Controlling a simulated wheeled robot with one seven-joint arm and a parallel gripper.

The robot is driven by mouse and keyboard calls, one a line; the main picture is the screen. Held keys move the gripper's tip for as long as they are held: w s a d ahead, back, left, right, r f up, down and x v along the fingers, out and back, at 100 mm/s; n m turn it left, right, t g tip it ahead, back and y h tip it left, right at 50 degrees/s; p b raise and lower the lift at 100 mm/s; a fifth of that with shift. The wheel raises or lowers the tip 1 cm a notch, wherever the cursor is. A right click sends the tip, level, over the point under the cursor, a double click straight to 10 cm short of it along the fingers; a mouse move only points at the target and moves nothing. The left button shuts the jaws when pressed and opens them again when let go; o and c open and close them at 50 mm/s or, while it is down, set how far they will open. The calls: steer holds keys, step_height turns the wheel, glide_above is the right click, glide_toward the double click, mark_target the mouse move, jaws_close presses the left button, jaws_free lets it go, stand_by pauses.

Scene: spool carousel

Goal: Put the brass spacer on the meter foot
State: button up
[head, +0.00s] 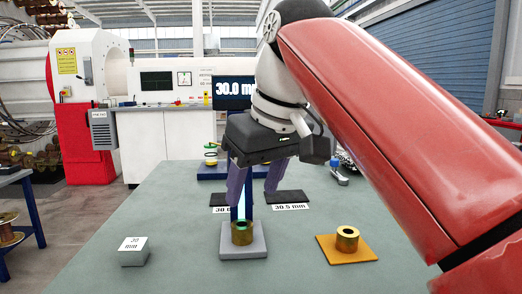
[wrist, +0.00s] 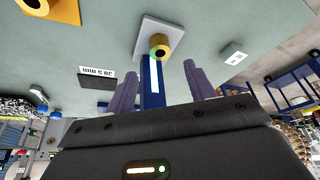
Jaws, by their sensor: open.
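One brass ring (head: 242,233) sits on a pale grey square plate (head: 258,252) at the front middle, by a blue post with a lit strip (head: 241,207). A second brass ring (head: 347,239) sits on an orange square plate (head: 366,252) to the right. The pictures do not label either ring as the spacer or either plate as the meter foot. My gripper (head: 253,196) is open and empty, above and behind the grey plate. The wrist view shows its two fingers apart (wrist: 160,68), with the first ring (wrist: 160,46) beyond them and the post between.
A white block marked 30 mm (head: 133,251) stands at left. Dark pads lie behind the grey plate; one has a 30.5 mm label (head: 290,207). A screen (head: 232,92) reads about 30.0. The green tabletop (head: 185,225) is clear between these things.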

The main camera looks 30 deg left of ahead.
steer(key=v, duration=0.3)
steer(key=shift+d+r, duration=0.15)
steer(key=shift+r, duration=0.15)
stand_by(0.5)
